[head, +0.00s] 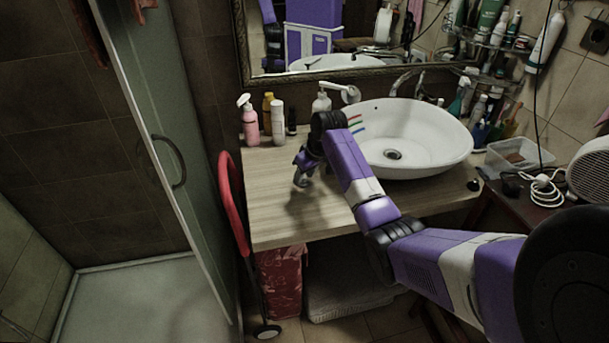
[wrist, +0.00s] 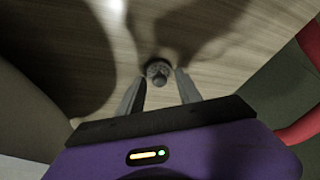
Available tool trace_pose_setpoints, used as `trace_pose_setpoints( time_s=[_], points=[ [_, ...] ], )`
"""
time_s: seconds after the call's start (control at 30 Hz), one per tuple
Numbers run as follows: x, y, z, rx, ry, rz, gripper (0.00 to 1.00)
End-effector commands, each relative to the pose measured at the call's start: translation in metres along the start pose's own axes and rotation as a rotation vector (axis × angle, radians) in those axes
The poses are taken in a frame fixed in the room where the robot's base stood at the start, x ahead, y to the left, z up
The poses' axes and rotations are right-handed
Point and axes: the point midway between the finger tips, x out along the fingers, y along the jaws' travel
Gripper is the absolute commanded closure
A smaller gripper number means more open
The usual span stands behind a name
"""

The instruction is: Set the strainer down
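The strainer (wrist: 158,72) is a small, round, grey metal piece. In the wrist view it sits between the tips of the two fingers. In the head view it is a tiny shiny shape (head: 303,181) at the lower end of my gripper (head: 302,174), over the wooden counter (head: 277,219). My gripper points down, and its fingers (wrist: 160,82) appear closed on the strainer's sides, though the contact is dim and small. A narrow height gap to the wood cannot be made out.
The white basin (head: 435,125) stands right of my gripper. A pink spray bottle (head: 248,121), a white bottle (head: 278,123) and a soap dispenser (head: 320,103) stand behind. A red frame (head: 231,197) is beside the counter's left edge. The counter's front left is bare.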

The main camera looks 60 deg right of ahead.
Motion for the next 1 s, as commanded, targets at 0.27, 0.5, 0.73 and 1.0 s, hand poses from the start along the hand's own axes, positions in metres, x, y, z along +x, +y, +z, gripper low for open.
trace_pose_setpoints(
  time_s=[0.27, 0.5, 0.73, 1.0],
  points=[
    [-0.001, 0.0, -0.001, 0.0, 0.0, 0.0, 0.59],
    [-0.025, 0.0, -0.002, -0.001, 0.004, 0.001, 0.59],
    [-0.073, 0.0, -0.003, -0.002, 0.005, 0.002, 0.59],
    [-0.114, 0.0, -0.002, -0.001, 0.003, 0.001, 0.59]
  ],
)
